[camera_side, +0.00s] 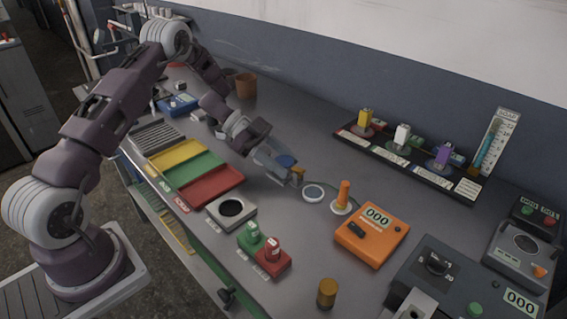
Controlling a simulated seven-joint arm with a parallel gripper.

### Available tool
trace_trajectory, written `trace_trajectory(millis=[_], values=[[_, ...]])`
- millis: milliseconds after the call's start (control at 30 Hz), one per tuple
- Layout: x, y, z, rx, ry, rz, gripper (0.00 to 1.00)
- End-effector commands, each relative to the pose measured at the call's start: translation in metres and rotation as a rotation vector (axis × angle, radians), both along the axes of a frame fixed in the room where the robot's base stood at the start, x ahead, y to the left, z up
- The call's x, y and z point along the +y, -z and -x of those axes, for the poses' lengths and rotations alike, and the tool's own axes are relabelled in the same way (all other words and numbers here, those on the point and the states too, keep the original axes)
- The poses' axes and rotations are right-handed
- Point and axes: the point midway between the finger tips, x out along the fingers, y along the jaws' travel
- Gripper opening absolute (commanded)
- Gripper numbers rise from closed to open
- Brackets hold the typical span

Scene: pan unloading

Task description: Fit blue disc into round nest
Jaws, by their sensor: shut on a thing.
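My gripper (294,175) is shut on the blue disc (286,161) and holds it over the middle of the bench. The lower part of the disc is partly hidden by the fingers. A pale square block with a dark round recess, which looks like the round nest (216,214), sits at the front of the bench, below and left of my gripper. The recess looks empty. The disc is apart from the block. The exact height of the disc above the bench is hard to tell.
Yellow, green and red trays (212,186) lie left. Green and red button blocks (271,262) stand in front. An orange counter box (371,235) is at right.

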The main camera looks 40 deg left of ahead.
Motion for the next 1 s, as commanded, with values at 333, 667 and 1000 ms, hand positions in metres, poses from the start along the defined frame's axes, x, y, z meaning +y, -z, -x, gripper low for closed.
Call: trace_trajectory(millis=[333,667,1000], values=[[0.0000,-0.0002,0.0000,-0.001,0.000,0.001,0.00],[0.0000,0.0016,-0.0001,-0.001,0.000,0.001,0.00],[-0.0001,0.0058,-0.0001,-0.001,0.000,0.001,0.00]])
